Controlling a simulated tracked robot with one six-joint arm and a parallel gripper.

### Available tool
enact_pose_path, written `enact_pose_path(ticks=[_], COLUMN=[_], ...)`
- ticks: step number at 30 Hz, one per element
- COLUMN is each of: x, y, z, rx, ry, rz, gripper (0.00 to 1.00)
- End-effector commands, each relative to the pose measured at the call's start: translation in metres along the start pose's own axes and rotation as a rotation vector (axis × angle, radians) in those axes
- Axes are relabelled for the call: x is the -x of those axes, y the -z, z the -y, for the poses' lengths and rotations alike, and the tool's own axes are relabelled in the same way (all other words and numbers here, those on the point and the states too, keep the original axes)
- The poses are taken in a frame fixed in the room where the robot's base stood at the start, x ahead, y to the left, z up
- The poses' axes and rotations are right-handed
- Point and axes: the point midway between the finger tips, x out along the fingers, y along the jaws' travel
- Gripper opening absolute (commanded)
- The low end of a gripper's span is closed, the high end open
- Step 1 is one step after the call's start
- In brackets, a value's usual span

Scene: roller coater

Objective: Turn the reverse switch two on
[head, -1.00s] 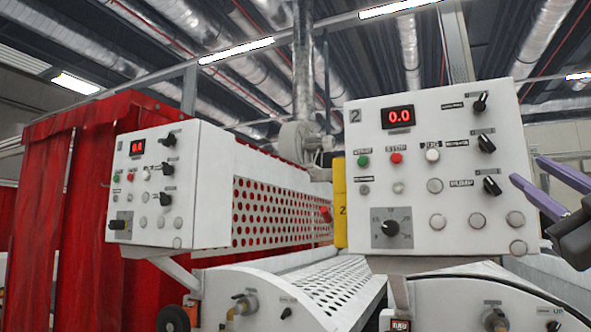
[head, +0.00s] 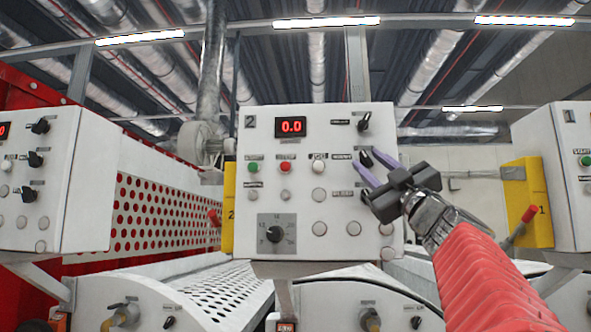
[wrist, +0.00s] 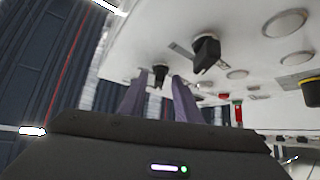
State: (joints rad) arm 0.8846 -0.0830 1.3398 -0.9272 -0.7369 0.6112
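Control panel 2 (head: 250,215) is a white box with a red 0.0 display in the head view. Three black rotary switches run down its right side: top (head: 364,121), middle (head: 366,159) and bottom (head: 365,197). Their labels are too small to read, so I cannot tell which is the reverse switch. My gripper (head: 367,158) is open, its purple fingers pointing at the middle switch and partly covering it. In the wrist view the fingertips (wrist: 160,78) are apart, with a black switch (wrist: 159,74) between them in the picture; contact cannot be told. Another switch (wrist: 206,53) shows nearer.
A black dial (head: 276,233) and green (head: 254,167) and red (head: 285,167) buttons share the panel. Another control box (head: 580,190) is at right and one (head: 80,190) at left.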

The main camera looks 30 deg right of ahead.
Motion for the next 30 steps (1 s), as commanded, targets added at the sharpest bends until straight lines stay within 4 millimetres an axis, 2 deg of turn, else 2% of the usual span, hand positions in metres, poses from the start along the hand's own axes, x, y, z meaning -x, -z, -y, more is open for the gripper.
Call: enact_pose_path(ticks=[10,23,30], x=[-0.0035,-0.0034,-0.003], y=[0.0007,0.0006,0.0024], z=[0.0006,0.0011,0.004], rx=[0.0,0.0,-0.001], ry=[0.001,0.002,0.003], rz=[-0.001,-0.001,-0.001], gripper=[0.3,0.01,0.0])
